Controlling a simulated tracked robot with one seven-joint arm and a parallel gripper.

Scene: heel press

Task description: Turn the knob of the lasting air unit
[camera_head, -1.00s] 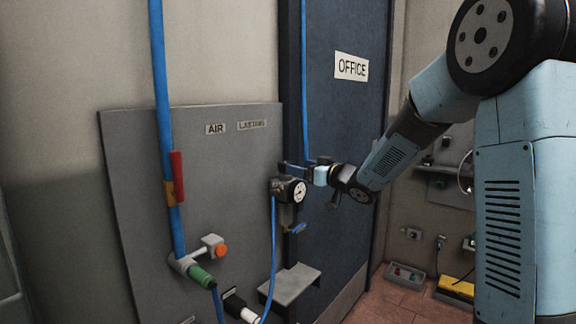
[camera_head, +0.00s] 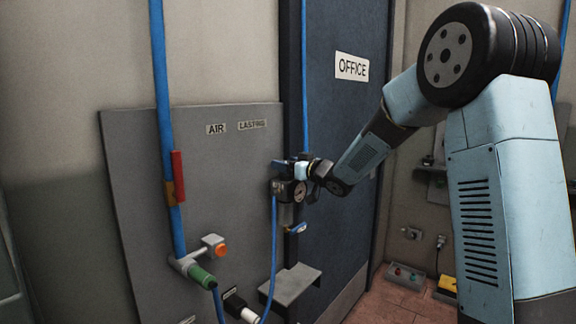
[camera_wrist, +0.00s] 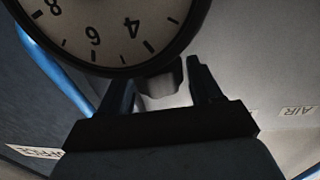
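The lasting air unit (camera_head: 284,193) is mounted on the grey panel under the LASTING label, with a round white-faced gauge (camera_head: 299,192) on its front. My gripper (camera_head: 281,164) is at the top of the unit, pointing left. In the wrist view the gauge (camera_wrist: 100,28) fills the upper left. The two fingers of my gripper (camera_wrist: 161,84) stand apart there. A dark piece (camera_wrist: 165,76), perhaps the knob, shows between or just beyond the fingertips; I cannot tell whether they touch it. The knob is not clear in the head view.
A blue hose (camera_head: 273,250) hangs from the unit, and a blue-handled valve (camera_head: 296,229) is below it. A grey shelf (camera_head: 290,286) juts out underneath. A blue pipe with a red lever (camera_head: 178,176) runs at left. The OFFICE door (camera_head: 345,120) is behind my arm.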

